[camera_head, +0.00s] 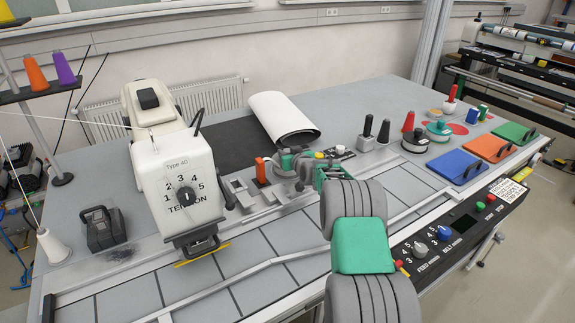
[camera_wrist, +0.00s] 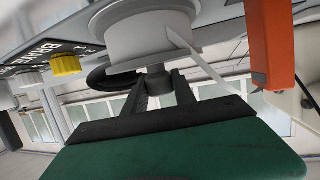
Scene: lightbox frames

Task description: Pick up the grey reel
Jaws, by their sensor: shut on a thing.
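In the wrist view, a pale grey reel (camera_wrist: 150,40) with wide flanges fills the top middle. A strip of pale tape hangs off its right side. A short darker grey stem shows between the reel and my fingers. My gripper (camera_wrist: 156,82) has its two dark fingers shut on this stem. In the head view, my gripper (camera_head: 301,167) is over the middle of the table, beside small grey metal fittings. There my own arm and hand cover much of the reel, and I cannot tell its outline or whether it touches the table.
An orange block (camera_head: 262,171) stands close by, left of my gripper. A white tension box (camera_head: 178,180) stands farther left. A white roll (camera_head: 283,117) lies behind. Black and red handled tools (camera_head: 384,131) and coloured pads (camera_head: 457,166) are to the right. A control panel (camera_head: 460,225) runs along the front right.

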